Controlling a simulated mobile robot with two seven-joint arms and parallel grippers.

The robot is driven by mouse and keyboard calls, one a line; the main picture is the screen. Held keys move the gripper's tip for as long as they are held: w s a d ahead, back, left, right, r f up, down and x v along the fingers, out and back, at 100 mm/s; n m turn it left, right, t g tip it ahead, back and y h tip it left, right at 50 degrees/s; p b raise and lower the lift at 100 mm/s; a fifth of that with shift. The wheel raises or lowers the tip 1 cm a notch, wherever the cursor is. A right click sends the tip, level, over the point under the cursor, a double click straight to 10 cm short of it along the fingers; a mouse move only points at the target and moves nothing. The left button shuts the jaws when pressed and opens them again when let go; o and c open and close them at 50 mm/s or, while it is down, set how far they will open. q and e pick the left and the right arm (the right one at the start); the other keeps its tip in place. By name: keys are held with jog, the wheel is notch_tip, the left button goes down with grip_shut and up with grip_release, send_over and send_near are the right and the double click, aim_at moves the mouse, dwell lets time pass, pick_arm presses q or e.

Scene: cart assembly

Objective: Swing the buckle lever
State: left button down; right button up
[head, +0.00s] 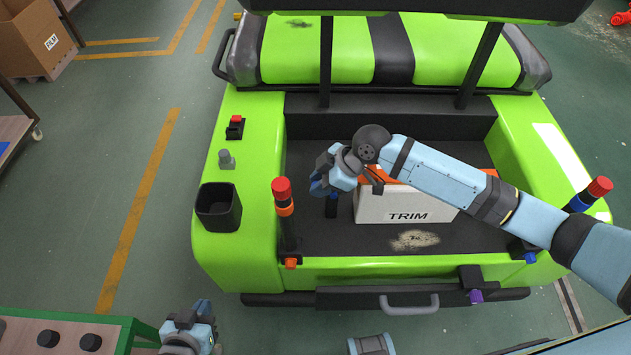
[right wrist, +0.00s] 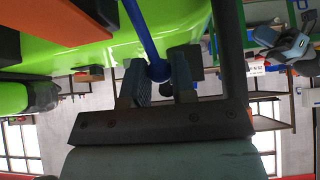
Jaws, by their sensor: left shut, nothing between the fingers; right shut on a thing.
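A blue lever (right wrist: 143,32) with a round ball end shows in the right wrist view. My right gripper (right wrist: 157,84) is shut on it, one dark finger on each side of the ball. In the head view my right gripper (head: 320,186) is over the left part of the cart's black bed, beside the white TRIM case (head: 405,207). My left gripper (head: 190,330) is low at the bottom left, shut and empty, away from the cart.
The green cart (head: 240,265) has a red-topped post (head: 285,210) near my right gripper and another (head: 590,195) at right. A black cup (head: 218,208) sits on its left side. A workbench (head: 62,335) is at bottom left. The floor left of the cart is clear.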

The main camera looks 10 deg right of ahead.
pick_arm(q)
jog(key=shift+r, duration=0.3)
pick_arm(e)
jog(key=shift+d+r, duration=0.2)
jog(key=shift+d, duration=0.05)
pick_arm(q)
jog(key=shift+d+r+p, duration=0.1)
jog(key=shift+r+p, duration=0.5)
jog(key=shift+r, duration=0.1)
pick_arm(e)
jog(key=shift+s+d+r, duration=0.15)
jog(key=shift+d+r, duration=0.05)
jog(key=shift+d, duration=0.3)
jog(key=shift+s+d+r, duration=0.1)
jog(key=shift+d+r, duration=0.05)
jog(key=shift+d, duration=0.45)
pick_arm(q)
jog(key=shift+r+p, duration=0.25)
jog(key=shift+p, duration=0.15)
pick_arm(e)
jog(key=shift+s+d+r, duration=0.1)
jog(key=shift+d, duration=0.35)
jog(key=shift+s+d+r, duration=0.1)
jog(key=shift+d, duration=0.35)
